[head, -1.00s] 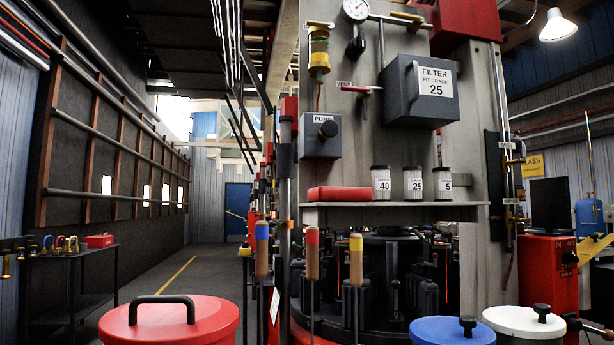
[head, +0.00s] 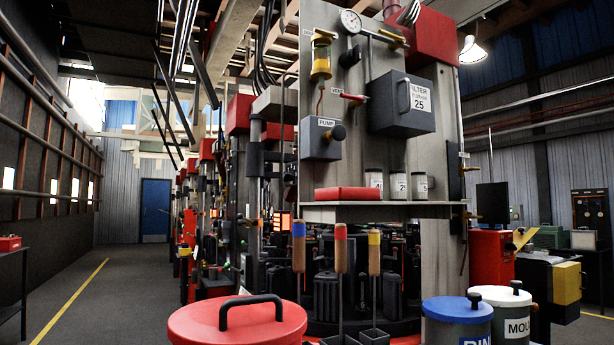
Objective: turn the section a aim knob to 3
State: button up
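I cannot make out a knob marked as the section A aim knob in the head view, nor a scale with a 3. My gripper is out of view.
A red lidded bin (head: 238,322), a blue bin (head: 457,322) and a white bin (head: 512,312) stand in front. Three wooden-handled tools (head: 341,250) stand upright between them. A shelf (head: 380,212) holds jars. Open floor (head: 125,290) runs along the left to a blue door (head: 155,210).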

aim_at(287, 178)
jog(key=j, duration=0.55)
jog(key=i+j, duration=0.1)
jog(key=j, duration=0.4)
jog(key=i+j, duration=0.1)
jog(key=j, duration=0.4)
jog(key=i+j+z, duration=0.1)
jog(key=j, duration=0.4)
jog(key=i+j, duration=0.2)
jog(key=j, duration=0.15)
jog(key=i+j+z, duration=0.1)
jog(key=j, duration=0.3)
jog(key=i+j, duration=0.25)
jog(key=j+z, duration=0.05)
jog(key=j, duration=0.05)
